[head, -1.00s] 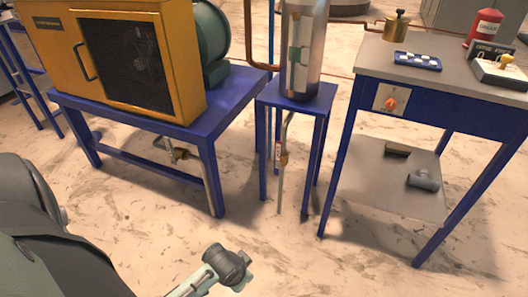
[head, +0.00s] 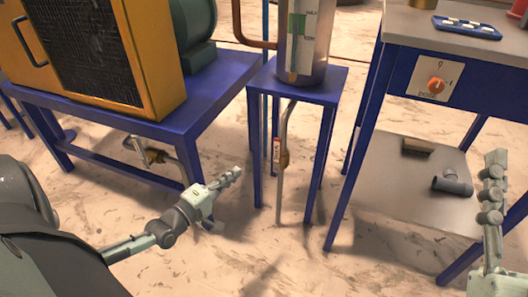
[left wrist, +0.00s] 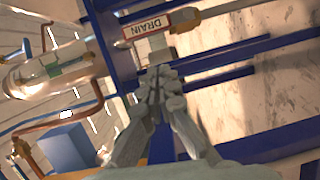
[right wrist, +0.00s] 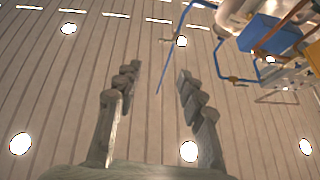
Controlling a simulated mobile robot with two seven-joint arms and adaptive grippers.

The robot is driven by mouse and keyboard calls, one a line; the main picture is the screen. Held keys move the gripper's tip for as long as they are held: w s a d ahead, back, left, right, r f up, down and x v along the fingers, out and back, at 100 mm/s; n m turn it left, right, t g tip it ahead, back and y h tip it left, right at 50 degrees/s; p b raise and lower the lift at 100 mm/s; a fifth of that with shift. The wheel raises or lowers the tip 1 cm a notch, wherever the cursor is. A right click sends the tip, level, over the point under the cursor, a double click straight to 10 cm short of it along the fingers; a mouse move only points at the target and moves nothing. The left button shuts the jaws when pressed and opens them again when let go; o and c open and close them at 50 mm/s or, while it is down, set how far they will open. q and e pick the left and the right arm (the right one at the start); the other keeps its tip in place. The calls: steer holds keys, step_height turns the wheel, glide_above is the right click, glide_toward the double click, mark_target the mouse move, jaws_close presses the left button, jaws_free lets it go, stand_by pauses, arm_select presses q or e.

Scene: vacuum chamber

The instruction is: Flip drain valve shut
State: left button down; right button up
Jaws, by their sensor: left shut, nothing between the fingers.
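The drain pipe (head: 281,195) hangs under the small blue stand, with a brass valve (head: 284,158) and a small red-and-white tag (head: 277,150) on it. In the left wrist view the tag (left wrist: 160,22) reads DRAIN, with brass valve parts (left wrist: 186,15) beside it. My left gripper (head: 238,172) is shut and empty, left of the valve and pointing toward it. In the left wrist view its fingertips (left wrist: 158,78) lie just below the tag; I cannot tell whether they touch anything. The valve's handle position is unclear. My right gripper (right wrist: 158,75) is open and empty, raised at the right.
A metal tank (head: 304,45) stands on the blue stand (head: 325,90). The yellow machine (head: 95,50) on its blue table (head: 195,105) is at left, with another brass fitting (head: 155,156) beneath.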

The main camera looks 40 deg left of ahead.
arm_select(q)
steer(key=shift+w+a+r+n+t+y, duration=0.15)
steer(key=shift+a+r+n, duration=0.15)
steer(key=shift+a, duration=0.15)
steer(key=shift+w+a+r+n+t+y, duration=0.1)
steer(key=shift+a+r+n+t+y, duration=0.1)
steer(key=shift+a+n, duration=0.15)
arm_select(e)
steer(key=shift+s+r+t, duration=0.25)
steer(key=shift+r+t, duration=0.05)
steer(key=shift+r, duration=0.2)
steer(key=shift+s+r+t, duration=0.25)
steer(key=shift+r+t, duration=0.05)
steer(key=shift+r, duration=0.15)
